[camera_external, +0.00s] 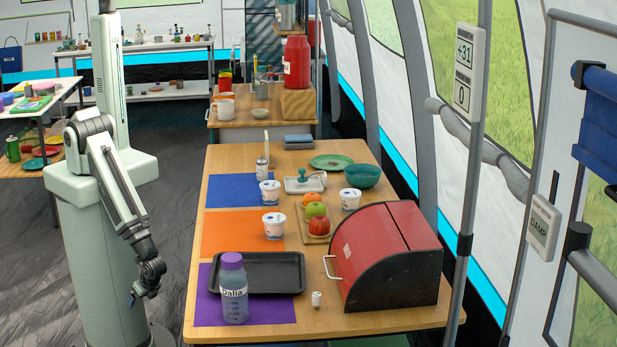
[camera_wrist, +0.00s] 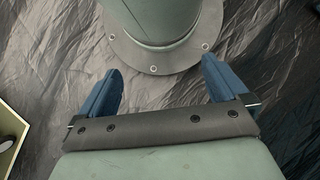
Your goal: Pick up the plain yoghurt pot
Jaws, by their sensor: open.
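Three white yoghurt pots with blue markings stand on the table: one pot (camera_external: 269,193) on the blue mat, one pot (camera_external: 274,226) on the orange mat, and one pot (camera_external: 350,199) right of the fruit board. Their labels are too small to tell which is plain. My gripper (camera_external: 148,287) hangs low beside the table's left edge, away from all the pots. In the wrist view my gripper (camera_wrist: 162,68) has its two blue fingers wide apart with nothing between them. No pot shows in the wrist view.
A dark tray (camera_external: 262,285) and a purple-capped bottle (camera_external: 234,290) stand at the table's near left. A red bread bin (camera_external: 385,250) fills the near right. A fruit board (camera_external: 316,238), a butter dish (camera_external: 293,186) and a teal bowl (camera_external: 363,176) stand around the pots.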

